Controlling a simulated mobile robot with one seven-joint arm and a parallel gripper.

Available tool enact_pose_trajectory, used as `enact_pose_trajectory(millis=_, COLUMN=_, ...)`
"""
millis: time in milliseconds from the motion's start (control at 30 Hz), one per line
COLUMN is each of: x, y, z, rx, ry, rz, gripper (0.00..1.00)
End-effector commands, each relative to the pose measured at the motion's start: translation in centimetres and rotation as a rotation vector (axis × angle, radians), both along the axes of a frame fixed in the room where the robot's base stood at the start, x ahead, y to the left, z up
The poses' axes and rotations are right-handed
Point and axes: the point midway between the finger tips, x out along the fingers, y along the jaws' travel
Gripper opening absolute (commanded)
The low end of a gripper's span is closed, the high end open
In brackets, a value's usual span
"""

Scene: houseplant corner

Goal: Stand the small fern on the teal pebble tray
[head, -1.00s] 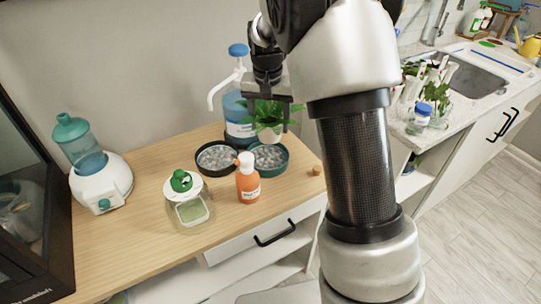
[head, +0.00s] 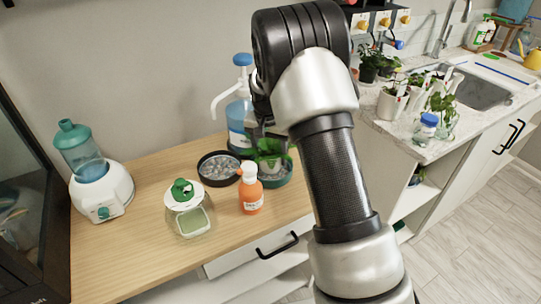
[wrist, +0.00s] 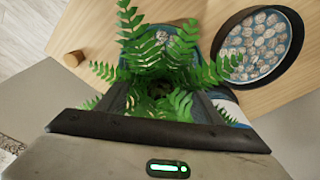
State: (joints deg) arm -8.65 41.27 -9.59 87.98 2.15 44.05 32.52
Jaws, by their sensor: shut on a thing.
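The small fern (head: 270,152) is a leafy green plant, held upright in my gripper (head: 266,138). In the wrist view its fronds (wrist: 155,60) spread out between and beyond the jaws, hiding its pot. The teal pebble tray (head: 279,181) is round and lies under the fern on the wooden counter. The fern is low over this tray, but I cannot tell whether the pot touches the pebbles. My gripper is shut on the fern's pot.
A black pebble tray (head: 219,168) is just left of the teal one. A small cork (wrist: 73,58) lies near the counter edge.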

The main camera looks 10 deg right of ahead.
Motion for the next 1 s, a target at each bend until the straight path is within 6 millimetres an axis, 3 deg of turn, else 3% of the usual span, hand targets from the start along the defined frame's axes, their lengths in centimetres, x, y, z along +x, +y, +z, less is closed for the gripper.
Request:
enact_pose_trajectory(millis=367, x=0.1, y=0.0, z=-0.4, rx=0.0, ry=-0.002, rz=0.0, gripper=0.3)
enact_pose_trajectory(millis=400, x=0.0, y=0.0, z=-0.3, rx=0.0, ry=-0.001, rz=0.0, gripper=0.67)
enact_pose_trajectory(millis=500, x=0.0, y=0.0, z=-0.3, rx=0.0, ry=-0.001, rz=0.0, gripper=0.79)
enact_pose_trajectory(millis=767, x=0.0, y=0.0, z=-0.2, rx=0.0, ry=-0.002, rz=0.0, gripper=0.79)
enact_pose_trajectory(millis=1000, x=-0.2, y=0.2, z=2.7, rx=0.0, ry=-0.006, rz=0.0, gripper=0.79)
